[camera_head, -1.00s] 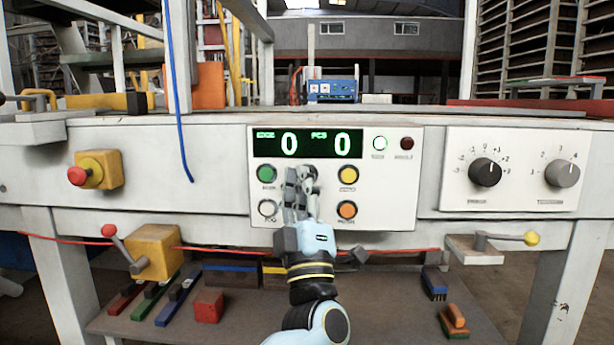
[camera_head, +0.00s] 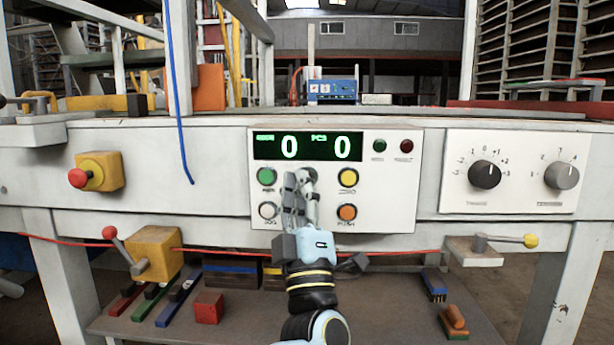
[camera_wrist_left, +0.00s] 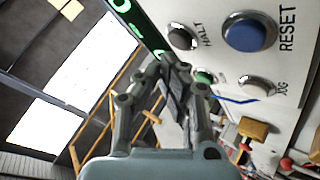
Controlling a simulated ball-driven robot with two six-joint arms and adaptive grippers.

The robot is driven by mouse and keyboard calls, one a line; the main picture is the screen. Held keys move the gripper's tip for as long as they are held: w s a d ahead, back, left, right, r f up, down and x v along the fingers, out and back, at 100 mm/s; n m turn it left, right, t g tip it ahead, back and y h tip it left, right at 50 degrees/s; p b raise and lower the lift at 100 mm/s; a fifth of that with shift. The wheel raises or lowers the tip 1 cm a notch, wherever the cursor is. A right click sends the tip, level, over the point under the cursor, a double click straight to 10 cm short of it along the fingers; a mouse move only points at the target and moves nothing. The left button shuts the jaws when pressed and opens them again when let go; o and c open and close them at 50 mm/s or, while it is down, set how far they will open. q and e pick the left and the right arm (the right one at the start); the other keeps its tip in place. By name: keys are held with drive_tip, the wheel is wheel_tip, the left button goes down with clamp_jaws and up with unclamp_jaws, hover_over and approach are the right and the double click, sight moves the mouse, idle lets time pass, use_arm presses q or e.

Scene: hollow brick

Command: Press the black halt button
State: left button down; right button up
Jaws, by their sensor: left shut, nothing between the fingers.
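The black halt button (camera_wrist_left: 182,38) shows in the left wrist view beside the lettering HALT. In the head view my left gripper hides it on the white control panel (camera_head: 398,205). My left gripper (camera_head: 303,178) comes up from below, shut and empty, with its fingertips at the top of the middle button column. In the left wrist view the gripper's fingertips (camera_wrist_left: 171,66) are close to the halt button, and its face is uncovered. I cannot tell whether they touch the panel. My right gripper is not in view.
Nearby are a blue reset button (camera_wrist_left: 247,33), green button (camera_head: 266,177), yellow button (camera_head: 347,177), white button (camera_head: 268,211) and orange button (camera_head: 347,212). The display (camera_head: 307,146) reads 0 and 0. A red knob on a yellow box (camera_head: 97,172) sits left; dials (camera_head: 485,174) sit right.

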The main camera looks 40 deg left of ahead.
use_arm(q)
drive_tip(key=s+d, duration=0.1)
drive_tip(key=s+p, duration=0.1)
drive_tip(key=s, duration=0.1)
drive_tip(key=s+d, duration=0.1)
drive_tip(key=shift+s+d, duration=0.15)
drive_tip(key=shift+d, duration=0.15)
drive_tip(key=shift+f, duration=0.1)
idle(0.9)
